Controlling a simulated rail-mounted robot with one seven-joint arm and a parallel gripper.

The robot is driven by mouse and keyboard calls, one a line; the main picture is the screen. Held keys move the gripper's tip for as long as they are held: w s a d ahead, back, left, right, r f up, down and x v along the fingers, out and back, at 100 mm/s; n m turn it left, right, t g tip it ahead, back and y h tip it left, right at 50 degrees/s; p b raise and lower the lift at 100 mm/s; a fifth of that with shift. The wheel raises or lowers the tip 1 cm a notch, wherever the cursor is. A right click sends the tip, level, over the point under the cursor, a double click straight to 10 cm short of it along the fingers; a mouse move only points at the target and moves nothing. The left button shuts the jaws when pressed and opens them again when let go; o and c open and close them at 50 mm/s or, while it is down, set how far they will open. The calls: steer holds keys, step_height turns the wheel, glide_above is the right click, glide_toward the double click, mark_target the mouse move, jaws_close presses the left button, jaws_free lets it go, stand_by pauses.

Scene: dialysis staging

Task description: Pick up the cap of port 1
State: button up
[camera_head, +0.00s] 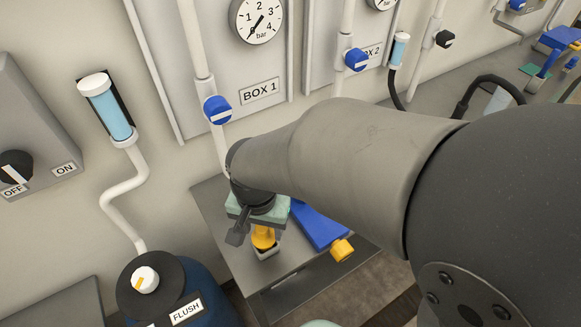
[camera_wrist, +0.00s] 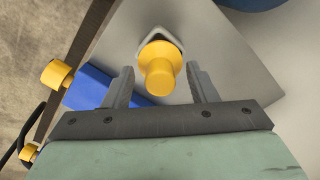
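A yellow cap (camera_head: 264,238) sits on a small pale mount (camera_head: 267,253) on the grey shelf below BOX 1. No port number is readable beside it. In the wrist view the cap (camera_wrist: 160,66) stands between the two fingers of my gripper (camera_wrist: 160,71), with a gap on each side. My gripper is open and empty, and in the head view it is just above the cap, hiding part of it. I cannot tell how far the fingertips reach down beside the cap.
A blue block (camera_head: 318,227) with another yellow cap (camera_head: 342,250) lies to the right on the shelf (camera_head: 232,251). A FLUSH container (camera_head: 185,300) stands at the lower left. The wall panel (camera_head: 190,50) with gauge and blue valve (camera_head: 217,109) rises behind.

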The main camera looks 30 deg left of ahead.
steer(key=c, duration=1)
steer(key=shift+o, duration=0.2)
